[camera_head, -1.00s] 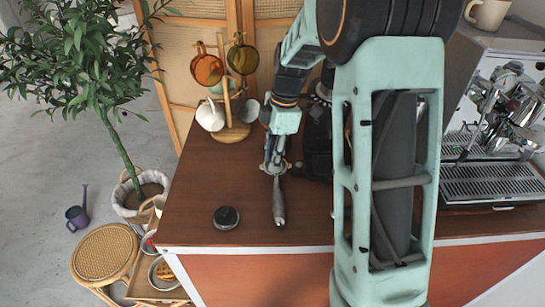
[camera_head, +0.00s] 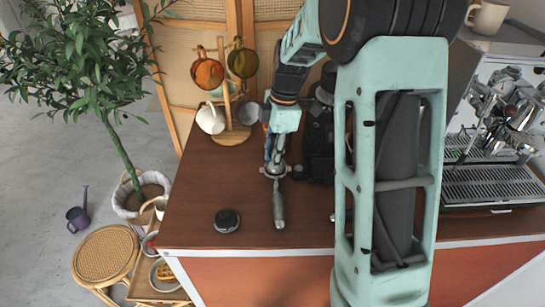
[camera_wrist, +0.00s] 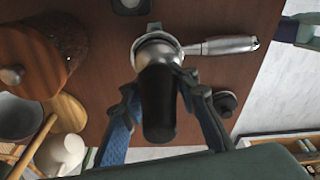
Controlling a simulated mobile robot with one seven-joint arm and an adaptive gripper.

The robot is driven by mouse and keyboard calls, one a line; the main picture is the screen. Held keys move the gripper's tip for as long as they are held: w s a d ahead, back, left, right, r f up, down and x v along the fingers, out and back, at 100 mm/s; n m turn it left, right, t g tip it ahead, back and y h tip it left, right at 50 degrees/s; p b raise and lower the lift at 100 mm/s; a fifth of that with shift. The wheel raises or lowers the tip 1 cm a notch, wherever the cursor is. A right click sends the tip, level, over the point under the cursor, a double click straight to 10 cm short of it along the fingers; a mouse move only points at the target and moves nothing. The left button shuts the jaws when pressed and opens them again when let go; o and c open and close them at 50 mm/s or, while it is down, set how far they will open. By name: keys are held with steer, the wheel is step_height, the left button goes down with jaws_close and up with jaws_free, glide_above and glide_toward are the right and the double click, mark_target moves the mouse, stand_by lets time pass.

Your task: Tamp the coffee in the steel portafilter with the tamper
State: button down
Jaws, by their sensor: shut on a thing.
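The steel portafilter (camera_head: 279,208) lies on the brown counter, its handle toward the front edge. In the wrist view its round basket sits behind the tamper and its handle (camera_wrist: 228,45) points right. My gripper (camera_head: 273,155) is over the basket, and in the wrist view its two fingers (camera_wrist: 160,92) are shut on the black handle of the tamper (camera_wrist: 158,105). The tamper is lined up with the basket. Its lower end and the coffee are hidden, so I cannot tell whether it touches the coffee.
A black round puck-like thing (camera_head: 227,220) lies left of the portafilter handle. A mug tree (camera_head: 232,130) with cups stands behind at left. A black grinder (camera_head: 319,140) stands close right of my gripper. The espresso machine (camera_head: 495,185) is far right. The counter's front left is mostly clear.

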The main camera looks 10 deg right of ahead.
mark_target(272, 134)
steer(key=shift+r+p, duration=1.95)
steer(key=shift+r, duration=1.2)
